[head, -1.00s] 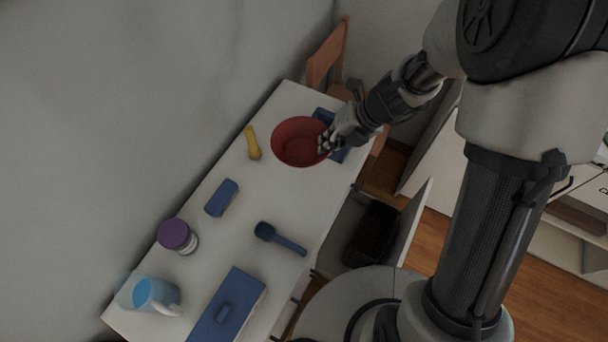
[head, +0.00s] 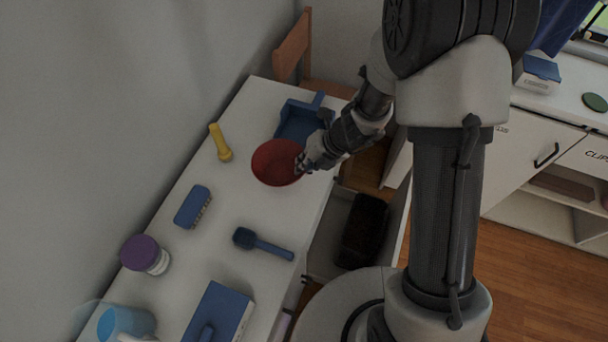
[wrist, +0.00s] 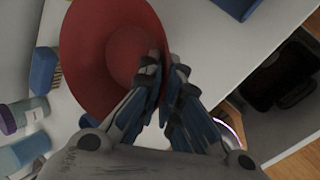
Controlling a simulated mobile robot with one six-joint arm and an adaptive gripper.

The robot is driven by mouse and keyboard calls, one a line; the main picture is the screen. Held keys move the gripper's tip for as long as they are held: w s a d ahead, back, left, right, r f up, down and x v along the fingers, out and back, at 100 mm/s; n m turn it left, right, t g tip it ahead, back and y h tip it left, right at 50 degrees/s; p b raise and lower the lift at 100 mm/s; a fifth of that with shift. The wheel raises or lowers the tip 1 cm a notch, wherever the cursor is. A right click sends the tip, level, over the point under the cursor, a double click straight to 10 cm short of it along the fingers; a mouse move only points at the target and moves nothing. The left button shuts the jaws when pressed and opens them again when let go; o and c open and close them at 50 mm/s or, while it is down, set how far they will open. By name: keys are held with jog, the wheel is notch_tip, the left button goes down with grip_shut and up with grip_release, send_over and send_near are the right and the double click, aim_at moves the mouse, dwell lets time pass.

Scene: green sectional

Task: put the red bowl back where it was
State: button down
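The red bowl (head: 272,166) is over the white table, beside the front edge of the blue dustpan (head: 297,122). My gripper (head: 305,164) is at the bowl's right rim. In the wrist view the bowl (wrist: 95,45) fills the upper left, and the fingers of my gripper (wrist: 168,74) straddle its rim, one inside and one outside, pinching it. The bowl looks empty. I cannot tell whether its base touches the table or hangs slightly above it.
On the table (head: 225,245) are a yellow flashlight (head: 219,143), a blue brush (head: 192,207), a purple-lidded jar (head: 145,254), a dark blue scoop (head: 262,243), a blue-lidded box (head: 220,312) and a blue pitcher (head: 125,322). An open drawer (head: 325,240) holds a dark item.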

notch_tip(320, 180, down, 4)
jog(key=shift+f+b, duration=0.15)
jog(key=shift+b, duration=1.1)
jog(key=c, duration=2.3)
grip_release()
jog(key=o, duration=0.5)
jog(key=shift+r, duration=0.2)
jog(key=p+v, duration=0.6)
jog(key=v, duration=0.6)
jog(key=shift+p, duration=0.3)
